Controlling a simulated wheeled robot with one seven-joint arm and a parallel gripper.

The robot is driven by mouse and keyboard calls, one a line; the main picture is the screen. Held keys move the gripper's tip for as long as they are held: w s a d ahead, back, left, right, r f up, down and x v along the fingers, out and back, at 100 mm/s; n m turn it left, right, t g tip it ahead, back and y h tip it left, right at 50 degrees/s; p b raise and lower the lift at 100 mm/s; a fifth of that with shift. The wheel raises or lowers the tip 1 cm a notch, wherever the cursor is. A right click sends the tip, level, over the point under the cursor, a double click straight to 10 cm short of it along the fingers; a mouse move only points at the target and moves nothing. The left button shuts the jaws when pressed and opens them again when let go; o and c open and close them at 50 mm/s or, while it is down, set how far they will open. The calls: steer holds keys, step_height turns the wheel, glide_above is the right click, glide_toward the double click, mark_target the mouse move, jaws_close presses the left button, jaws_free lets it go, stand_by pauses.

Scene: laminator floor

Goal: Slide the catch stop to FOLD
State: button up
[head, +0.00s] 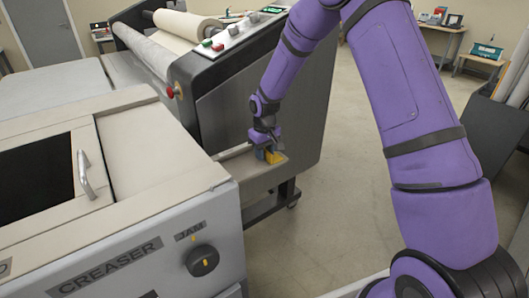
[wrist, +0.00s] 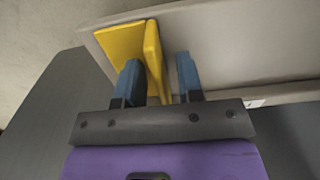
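The catch stop is a yellow angled block (head: 274,157) on the beige catch tray (head: 247,172) between the creaser and the dark laminator. My gripper (head: 266,152) is at it, pointing down. In the wrist view the yellow stop (wrist: 120,45) has a flat plate and an upright fin. My gripper's blue fingers (wrist: 158,80) are apart. The fin stands between them, close to or against the left finger, with a clear gap to the right finger. No FOLD marking is readable in either view.
The creaser (head: 120,230) with a JAM knob (head: 202,260) and lid handle (head: 86,175) stands at the left front. The laminator (head: 240,90) rises behind the tray, with a red button (head: 170,92) on its side. Open floor (head: 335,190) lies to the right.

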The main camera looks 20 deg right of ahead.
mark_target(238, 171)
jaws_close()
steer(key=s+a, duration=0.1)
steer(key=a, duration=0.2)
steer(key=s+a, duration=0.1)
steer(key=a, duration=0.2)
steer(key=s+a, duration=0.1)
steer(key=a, duration=0.3)
steer(key=shift+s, duration=0.1)
jaws_free()
steer(key=shift+a, duration=0.15)
steer(key=shift+r, duration=0.55)
step_height(238, 171, up, 10)
steer(key=shift+f, duration=0.15)
